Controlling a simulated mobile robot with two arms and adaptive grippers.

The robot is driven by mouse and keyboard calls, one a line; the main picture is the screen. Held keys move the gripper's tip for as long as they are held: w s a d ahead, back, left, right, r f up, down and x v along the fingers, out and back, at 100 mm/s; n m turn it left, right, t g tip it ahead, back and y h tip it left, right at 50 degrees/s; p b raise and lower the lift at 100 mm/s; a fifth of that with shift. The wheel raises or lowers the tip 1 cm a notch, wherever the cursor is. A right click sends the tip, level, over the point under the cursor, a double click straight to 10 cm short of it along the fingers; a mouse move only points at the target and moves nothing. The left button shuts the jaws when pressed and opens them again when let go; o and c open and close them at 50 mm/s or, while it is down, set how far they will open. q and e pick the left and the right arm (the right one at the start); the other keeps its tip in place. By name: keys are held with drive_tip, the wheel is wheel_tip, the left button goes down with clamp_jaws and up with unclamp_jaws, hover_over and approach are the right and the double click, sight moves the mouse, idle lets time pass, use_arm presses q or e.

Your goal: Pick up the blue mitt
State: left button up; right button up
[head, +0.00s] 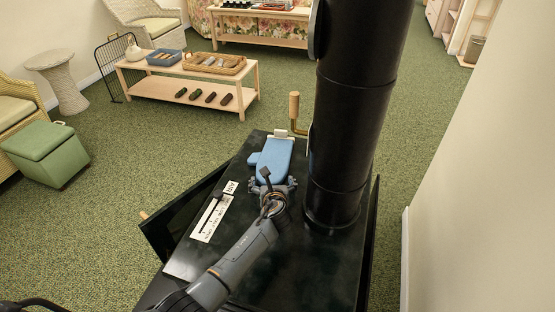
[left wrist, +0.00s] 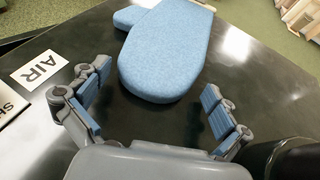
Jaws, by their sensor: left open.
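The blue mitt (head: 272,160) lies flat on the dark top of a stove-like unit (head: 285,262), close to its far edge. Its thumb sticks out to the left. My left gripper (head: 272,184) is just on the near side of the mitt. In the left wrist view the mitt (left wrist: 166,52) lies ahead, its near rounded end close to the space between the open fingers (left wrist: 158,103). The fingers are spread apart and hold nothing. My right gripper does not show in either view.
A thick black pipe (head: 350,120) rises right of the mitt. A white label plate (head: 213,212) lies left of my arm. A wooden-knobbed handle (head: 294,110) stands beyond the far edge. A low table with baskets (head: 190,87) and a green ottoman (head: 45,152) are farther off.

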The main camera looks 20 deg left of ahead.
use_arm(q)
drive_tip(key=c, duration=1.1)
